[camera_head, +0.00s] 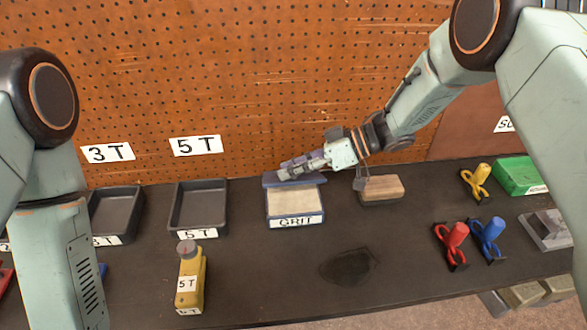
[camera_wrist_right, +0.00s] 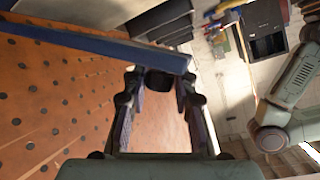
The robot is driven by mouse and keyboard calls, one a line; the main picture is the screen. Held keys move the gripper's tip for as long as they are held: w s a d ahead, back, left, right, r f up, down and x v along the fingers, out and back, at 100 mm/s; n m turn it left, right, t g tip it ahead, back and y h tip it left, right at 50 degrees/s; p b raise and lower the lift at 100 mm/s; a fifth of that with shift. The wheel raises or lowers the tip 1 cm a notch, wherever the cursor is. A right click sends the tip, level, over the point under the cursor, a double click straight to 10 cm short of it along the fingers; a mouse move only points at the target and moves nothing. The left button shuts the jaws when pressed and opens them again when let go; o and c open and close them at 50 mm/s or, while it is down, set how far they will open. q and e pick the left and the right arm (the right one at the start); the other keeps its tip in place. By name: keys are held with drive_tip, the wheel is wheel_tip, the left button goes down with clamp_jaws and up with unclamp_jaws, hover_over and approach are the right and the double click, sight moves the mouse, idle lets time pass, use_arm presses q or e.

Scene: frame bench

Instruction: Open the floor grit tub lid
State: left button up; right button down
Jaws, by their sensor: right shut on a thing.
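The grit tub (camera_head: 295,219) stands on the dark bench against the pegboard, with a white GRIT label on its front. Its pale inside shows from above. Its blue lid (camera_head: 312,179) is raised at the back edge and shows as a narrow blue strip. My right gripper (camera_head: 288,171) is shut on the lid from the right. In the right wrist view the lid (camera_wrist_right: 100,43) runs as a blue bar across the fingertips (camera_wrist_right: 160,80). My left arm comes in at the left, but its gripper is out of view.
A wooden block with a handle (camera_head: 380,189) lies right of the tub. Black trays (camera_head: 199,229) stand to its left, with a yellow bottle (camera_head: 191,275) in front. Red (camera_head: 455,238), blue (camera_head: 489,232) and yellow (camera_head: 477,177) tools are at the right.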

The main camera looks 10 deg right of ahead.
drive_tip(key=shift+w+r, duration=0.3)
drive_tip(key=shift+w, duration=0.1)
drive_tip(key=c, duration=1.4)
unclamp_jaws()
drive_tip(key=o, duration=0.3)
drive_tip(key=shift+f, duration=0.2)
drive_tip(key=shift+s+d+r, duration=0.1)
drive_tip(key=shift+s, duration=0.05)
drive_tip(key=w+v, duration=0.1)
drive_tip(key=v, duration=1)
drive_tip(key=shift+s+d+r, duration=0.2)
drive_tip(key=shift+s+d, duration=0.15)
drive_tip(key=shift+s, duration=0.1)
